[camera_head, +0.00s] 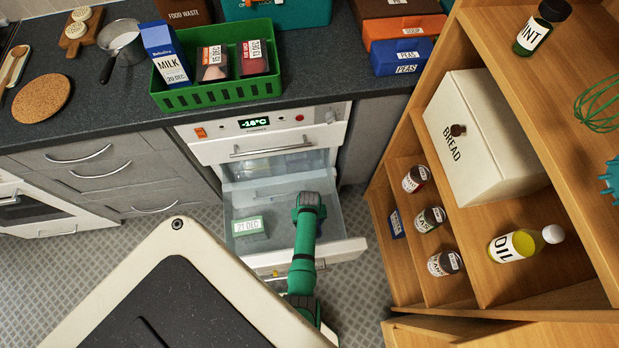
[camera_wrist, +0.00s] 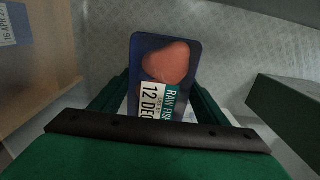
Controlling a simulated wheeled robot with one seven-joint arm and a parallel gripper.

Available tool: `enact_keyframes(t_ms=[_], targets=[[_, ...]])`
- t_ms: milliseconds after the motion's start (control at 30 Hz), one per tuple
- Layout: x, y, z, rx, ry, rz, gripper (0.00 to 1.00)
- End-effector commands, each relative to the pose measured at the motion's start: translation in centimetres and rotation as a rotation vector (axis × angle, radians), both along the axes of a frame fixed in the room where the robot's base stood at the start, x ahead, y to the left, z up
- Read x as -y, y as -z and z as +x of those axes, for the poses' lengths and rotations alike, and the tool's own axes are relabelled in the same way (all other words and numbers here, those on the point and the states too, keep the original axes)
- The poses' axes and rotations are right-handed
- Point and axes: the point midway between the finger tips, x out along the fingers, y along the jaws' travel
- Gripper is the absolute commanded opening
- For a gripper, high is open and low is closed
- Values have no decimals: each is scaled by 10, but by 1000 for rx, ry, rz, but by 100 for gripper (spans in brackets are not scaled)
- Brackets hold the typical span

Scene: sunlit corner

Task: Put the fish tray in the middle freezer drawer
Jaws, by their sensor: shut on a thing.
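The fish tray (camera_wrist: 165,57) is a dark blue tray with pinkish-orange fish, labelled RAW FISH 12 DEC. My gripper (camera_wrist: 160,97) is shut on it, with green fingers on either side. The drawer has clear walls and a white front. A green box (camera_head: 250,228) labelled 21 DEC lies in its left part. A green block (camera_wrist: 285,108) shows at the right in the wrist view. I cannot tell how high the tray is above the drawer floor.
The freezer panel (camera_head: 255,124) reads -18°C above the drawers. A wooden shelf (camera_head: 545,268) with jars stands right of the freezer. A green crate (camera_head: 215,97) sits on the counter above.

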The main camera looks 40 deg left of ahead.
Motion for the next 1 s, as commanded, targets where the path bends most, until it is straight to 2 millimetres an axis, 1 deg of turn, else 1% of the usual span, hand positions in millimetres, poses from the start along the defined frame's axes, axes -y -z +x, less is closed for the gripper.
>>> enact_keyframes(t_ms=[200,333,367,400,433,767,867,1000], targets=[[-1,-1,1,1,0,2,34],[0,2,1,1,0,2,34],[0,2,1,1,0,1,75],[0,2,0,1,0,1,85],[0,2,0,1,0,1,87],[0,0,0,1,0,0,87],[0,-6,1,2,0,1,87],[0,-24,1,3,0,1,87]])
